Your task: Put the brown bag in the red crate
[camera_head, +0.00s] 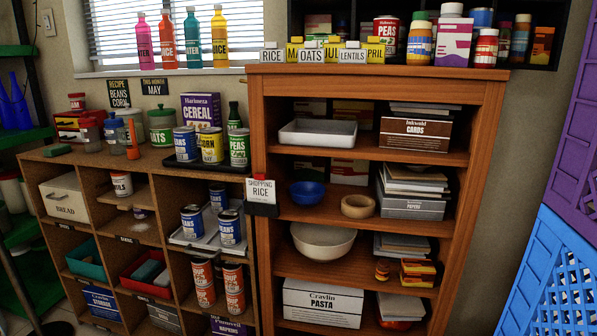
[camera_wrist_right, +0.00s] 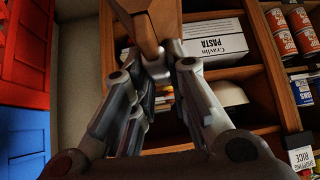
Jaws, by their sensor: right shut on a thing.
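My right gripper (camera_wrist_right: 160,66) shows in the right wrist view, its fingers shut on the brown bag (camera_wrist_right: 146,24). The bag is a folded brown paper shape at the top of that view, cut off by the frame edge. The red crate (camera_wrist_right: 30,42) is at the upper left of the right wrist view, apart from the bag and bordering a blue crate (camera_wrist_right: 24,135). The wrist view looks upside down against the head view. The red crate, the bag and both grippers are out of the head view.
A blue crate (camera_head: 556,279) under a purple crate (camera_head: 583,130) stands at the right of the head view. A wooden shelf (camera_head: 378,72) with boxes and bowls fills the middle; a lower cubby unit (camera_head: 150,166) with cans stands left. Bare wall shows between shelf and crates.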

